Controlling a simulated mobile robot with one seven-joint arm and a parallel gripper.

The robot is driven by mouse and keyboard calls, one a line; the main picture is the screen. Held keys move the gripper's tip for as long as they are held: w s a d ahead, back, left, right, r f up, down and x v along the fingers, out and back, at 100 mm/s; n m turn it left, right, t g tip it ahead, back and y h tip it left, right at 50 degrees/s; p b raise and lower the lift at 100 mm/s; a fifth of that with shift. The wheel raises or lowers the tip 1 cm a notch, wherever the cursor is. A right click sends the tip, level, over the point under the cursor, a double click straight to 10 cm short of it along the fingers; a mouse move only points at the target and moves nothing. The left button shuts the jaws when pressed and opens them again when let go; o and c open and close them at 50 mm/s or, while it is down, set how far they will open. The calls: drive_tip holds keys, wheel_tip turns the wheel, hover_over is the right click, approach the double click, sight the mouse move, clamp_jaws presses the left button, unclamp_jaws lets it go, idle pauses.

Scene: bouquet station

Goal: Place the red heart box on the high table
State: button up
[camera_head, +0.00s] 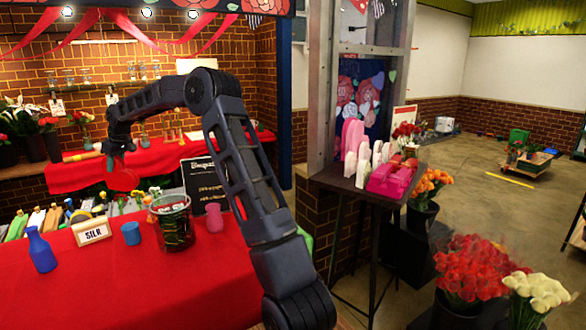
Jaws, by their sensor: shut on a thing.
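My gripper (115,155) hangs at the end of my arm at the left, above the red-covered tables. A rounded red thing (122,181) shows right below its fingers, and I take it to be the red heart box. The gripper is shut on it; its shape is hard to make out against the red cloth behind. The high table (347,190) has a dark top and thin legs and stands right of my arm. Pink and white items (392,180) crowd its top, and a small red item (410,163) is among them.
The near red table (100,290) holds a blue bottle (41,251), a blue cup (131,233), a dark glass container (173,222), a pink vase (215,218) and a sign. A brick pillar stands beside the high table. Flower buckets fill the lower right.

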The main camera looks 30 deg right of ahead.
drive_tip(key=w+d+f+n+g+y, duration=0.15)
drive_tip(key=d+n, duration=0.25)
drive_tip(key=d, duration=2.1)
drive_tip(key=w+d+n+g, duration=0.1)
drive_tip(key=w+d+n, duration=0.2)
drive_tip(key=d, duration=2.1)
drive_tip(key=s+d+n, duration=0.1)
drive_tip(key=s+d, duration=0.2)
drive_tip(key=d, duration=0.5)
drive_tip(key=s+d+n+g, duration=0.1)
drive_tip(key=s+d, duration=0.2)
drive_tip(key=d, duration=0.5)
drive_tip(key=s+d+n, duration=0.1)
drive_tip(key=s+d, duration=0.2)
drive_tip(key=d, duration=0.5)
drive_tip(key=s+d+n+g, duration=0.1)
drive_tip(key=s+d+n, duration=0.2)
drive_tip(key=s+d, duration=1.7)
wheel_tip(320, 180, down, 7)
drive_tip(key=w+d, duration=0.1)
drive_tip(key=w, duration=0.1)
drive_tip(key=shift+w+d+h, duration=0.25)
drive_tip(key=shift+h, duration=0.1)
drive_tip(key=o, duration=1.1)
